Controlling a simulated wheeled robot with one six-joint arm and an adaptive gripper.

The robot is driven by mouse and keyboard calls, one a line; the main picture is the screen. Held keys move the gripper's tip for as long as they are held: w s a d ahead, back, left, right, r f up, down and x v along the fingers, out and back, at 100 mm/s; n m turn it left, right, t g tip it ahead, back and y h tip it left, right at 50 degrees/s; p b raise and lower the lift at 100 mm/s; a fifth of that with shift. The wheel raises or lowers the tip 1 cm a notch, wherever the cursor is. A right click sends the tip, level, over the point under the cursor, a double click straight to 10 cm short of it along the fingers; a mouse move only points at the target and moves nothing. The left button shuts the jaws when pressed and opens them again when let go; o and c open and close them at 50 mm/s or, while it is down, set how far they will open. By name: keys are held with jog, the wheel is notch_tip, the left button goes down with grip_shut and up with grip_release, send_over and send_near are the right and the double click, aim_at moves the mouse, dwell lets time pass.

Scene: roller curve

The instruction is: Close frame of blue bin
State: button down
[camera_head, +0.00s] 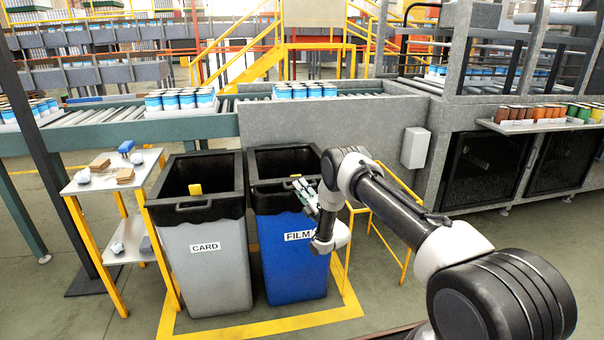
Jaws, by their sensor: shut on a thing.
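The blue bin (283,262), labelled FILM, stands upright in the middle of the view. Its black frame (262,184) runs around the top, with a dark liner hanging below it over the blue wall. My gripper (303,190) is at the front right of this frame, shut on its front edge. My wrist hides the bin's upper right front and part of the label. The frame lies at or close to the bin's top; I cannot tell whether a small gap is left.
A grey bin (207,270) labelled CARD stands close on the left. A white shelf stand (90,183) with small items is left of it. A roller conveyor (110,118) and grey wall (340,130) stand behind. A yellow rail (405,262) is at the right.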

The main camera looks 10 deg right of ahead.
jog(key=shift+n+y, duration=0.4)
jog(key=shift+y, duration=0.1)
notch_tip(320, 180, down, 6)
jog(key=shift+s+r, duration=0.1)
jog(key=shift+r, duration=0.15)
jog(key=shift+f, duration=0.1)
jog(key=c, duration=1.4)
grip_release()
jog(key=shift+f+t, duration=0.15)
jog(key=shift+t, duration=0.15)
jog(key=v, duration=0.7)
jog(key=shift+s, duration=0.15)
